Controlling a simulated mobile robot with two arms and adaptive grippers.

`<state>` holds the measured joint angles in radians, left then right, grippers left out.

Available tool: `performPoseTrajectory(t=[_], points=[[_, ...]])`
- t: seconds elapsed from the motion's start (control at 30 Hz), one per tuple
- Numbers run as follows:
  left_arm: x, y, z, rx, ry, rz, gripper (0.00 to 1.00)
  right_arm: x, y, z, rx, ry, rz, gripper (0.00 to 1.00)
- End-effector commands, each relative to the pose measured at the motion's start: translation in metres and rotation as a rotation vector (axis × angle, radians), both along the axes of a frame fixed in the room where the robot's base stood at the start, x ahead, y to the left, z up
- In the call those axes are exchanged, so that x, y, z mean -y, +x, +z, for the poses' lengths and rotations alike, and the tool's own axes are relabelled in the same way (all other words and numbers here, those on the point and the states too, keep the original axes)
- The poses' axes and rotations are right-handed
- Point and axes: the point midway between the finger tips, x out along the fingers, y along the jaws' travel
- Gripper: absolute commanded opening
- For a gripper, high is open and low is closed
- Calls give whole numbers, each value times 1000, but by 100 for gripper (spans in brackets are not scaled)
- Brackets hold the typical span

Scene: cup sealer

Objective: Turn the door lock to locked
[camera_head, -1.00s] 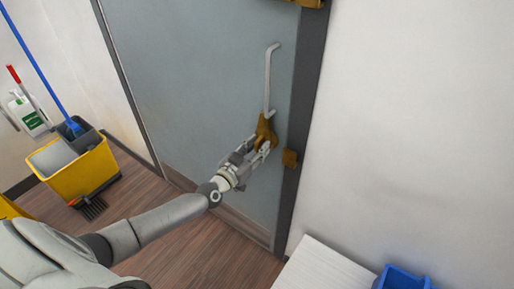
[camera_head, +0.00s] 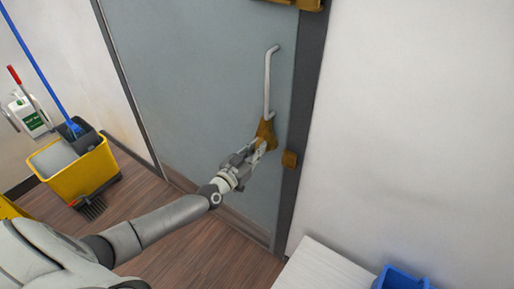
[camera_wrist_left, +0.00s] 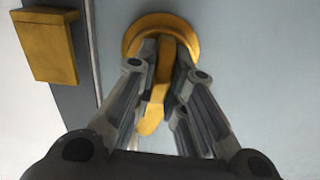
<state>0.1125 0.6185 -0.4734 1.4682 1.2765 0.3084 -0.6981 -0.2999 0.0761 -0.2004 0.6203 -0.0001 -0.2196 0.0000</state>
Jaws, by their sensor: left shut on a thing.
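The door lock is a brass turn piece on a round base on the grey door (camera_head: 200,80), just below the door handle. In the head view the brass lock (camera_head: 265,129) is partly hidden by my left gripper (camera_head: 259,146). In the left wrist view the lock's round base (camera_wrist_left: 160,22) is at the top and its turn piece (camera_wrist_left: 152,115) hangs down, leaning slightly left. My left gripper (camera_wrist_left: 164,55) is shut on the turn piece, one finger on each side. My right gripper is not in view.
A long metal handle (camera_head: 267,80) stands above the lock. A brass strike block (camera_head: 290,159) is on the dark frame (camera_head: 303,90) beside it. A yellow mop bucket (camera_head: 82,172) stands left. A white surface (camera_head: 322,270) and blue bin (camera_head: 402,279) are at lower right.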

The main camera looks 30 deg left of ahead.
Motion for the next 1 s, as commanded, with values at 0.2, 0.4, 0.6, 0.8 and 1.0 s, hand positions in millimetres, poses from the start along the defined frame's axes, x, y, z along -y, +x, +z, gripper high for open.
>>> performPoseTrajectory(t=[0.2,0.4,0.6,0.8,1.0], points=[[1,0,3,18,142,1,0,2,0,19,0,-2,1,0],[1,0,3,43,325,1,0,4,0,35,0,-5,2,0],[1,0,2,70,513,1,0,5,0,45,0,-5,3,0],[1,-1,1,97,702,1,0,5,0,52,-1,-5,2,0],[2,-1,-1,123,890,0,0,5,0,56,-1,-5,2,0]])
